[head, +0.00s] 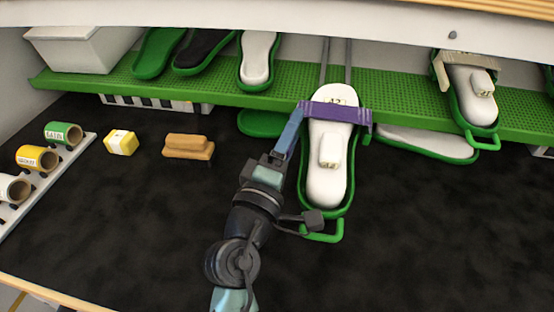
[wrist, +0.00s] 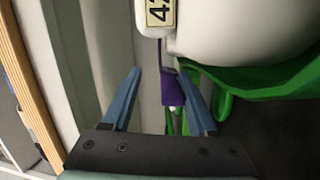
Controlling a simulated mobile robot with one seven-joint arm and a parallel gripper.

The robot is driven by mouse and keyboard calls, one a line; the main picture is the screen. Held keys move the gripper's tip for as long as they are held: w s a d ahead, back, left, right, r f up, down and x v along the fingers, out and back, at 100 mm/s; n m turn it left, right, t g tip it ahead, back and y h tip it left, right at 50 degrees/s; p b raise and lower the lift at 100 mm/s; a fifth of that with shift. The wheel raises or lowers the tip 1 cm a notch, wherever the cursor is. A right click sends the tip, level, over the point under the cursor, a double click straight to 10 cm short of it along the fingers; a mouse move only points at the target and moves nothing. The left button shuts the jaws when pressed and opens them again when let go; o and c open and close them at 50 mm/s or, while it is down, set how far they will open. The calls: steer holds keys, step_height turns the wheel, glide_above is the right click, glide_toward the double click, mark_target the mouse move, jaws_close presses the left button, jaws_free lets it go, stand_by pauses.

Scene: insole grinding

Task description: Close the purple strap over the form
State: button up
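The white form (head: 327,175) with a raised block on top sits in a green holder (head: 303,185) in the middle of the head view. The purple strap (head: 336,112) spans the form near its far end, below a number label. In the wrist view a purple piece of the strap (wrist: 171,88) hangs beside the white form (wrist: 240,30). My gripper (head: 299,112) reaches to the left end of the strap. In the wrist view my gripper's (wrist: 160,74) two blue fingers are apart, with the purple piece between or just beyond them; contact cannot be told.
A green perforated shelf (head: 220,92) runs along the back with other insoles. Another form (head: 470,95) with a beige strap is at the right. A brown brush (head: 188,147), a yellow block (head: 121,142) and rolls (head: 38,158) lie left. The dark front right surface is clear.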

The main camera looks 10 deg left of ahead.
steer(key=b+v, duration=0.2)
steer(key=v, duration=0.9)
steer(key=shift+s, duration=0.35)
